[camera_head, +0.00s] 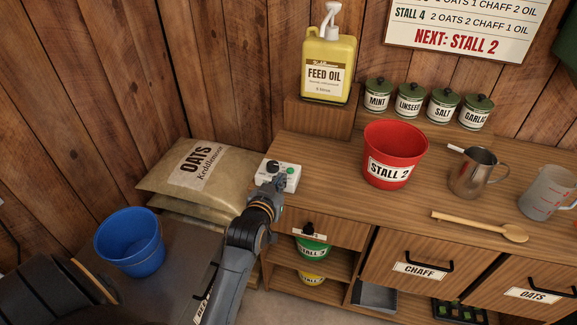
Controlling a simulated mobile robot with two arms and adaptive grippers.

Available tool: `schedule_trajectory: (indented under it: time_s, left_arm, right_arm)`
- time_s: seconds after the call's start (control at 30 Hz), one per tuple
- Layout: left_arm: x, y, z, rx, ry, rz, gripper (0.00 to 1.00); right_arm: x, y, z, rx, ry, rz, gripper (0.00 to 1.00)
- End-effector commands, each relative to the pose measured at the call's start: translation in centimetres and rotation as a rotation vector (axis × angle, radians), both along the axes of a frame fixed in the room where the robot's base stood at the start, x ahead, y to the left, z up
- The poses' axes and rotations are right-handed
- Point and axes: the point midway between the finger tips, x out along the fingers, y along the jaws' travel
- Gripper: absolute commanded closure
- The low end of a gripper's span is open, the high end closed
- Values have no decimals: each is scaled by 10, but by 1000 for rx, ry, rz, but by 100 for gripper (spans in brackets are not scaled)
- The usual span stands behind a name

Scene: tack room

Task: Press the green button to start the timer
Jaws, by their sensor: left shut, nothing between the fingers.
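A small white timer box (293,182) sits at the left end of the wooden counter. A small green button (290,170) shows on its top, with a dark round part beside it to the left. My left gripper (273,178) is shut and empty, with its fingertips at the front left of the box, overlapping it in the picture. I cannot tell whether the fingertips touch the box. The gripper hides part of the box's front. My right gripper is not in view.
A red bucket (394,150) marked Stall 2 stands right of the box. A yellow feed oil jug (328,65) stands on a raised block behind. A metal jug (470,175) and wooden spoon (480,226) are further right.

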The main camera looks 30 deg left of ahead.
Motion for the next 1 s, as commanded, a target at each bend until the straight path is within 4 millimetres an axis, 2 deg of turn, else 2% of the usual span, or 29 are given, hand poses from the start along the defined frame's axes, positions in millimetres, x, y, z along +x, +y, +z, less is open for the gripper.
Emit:
schedule_trajectory:
  time_s: [0.1,0.4,0.53,0.67,1.0]
  left_arm:
    - [-1,3,11,3,-16,7,100]
    - [0,3,11,4,-17,7,100]
    - [6,4,10,4,-18,7,100]
    - [21,8,7,4,-17,7,100]
    - [78,23,-7,5,-17,6,100]
  right_arm:
    - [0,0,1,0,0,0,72]
    - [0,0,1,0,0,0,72]
    - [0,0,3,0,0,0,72]
    - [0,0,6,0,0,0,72]
    - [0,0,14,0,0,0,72]
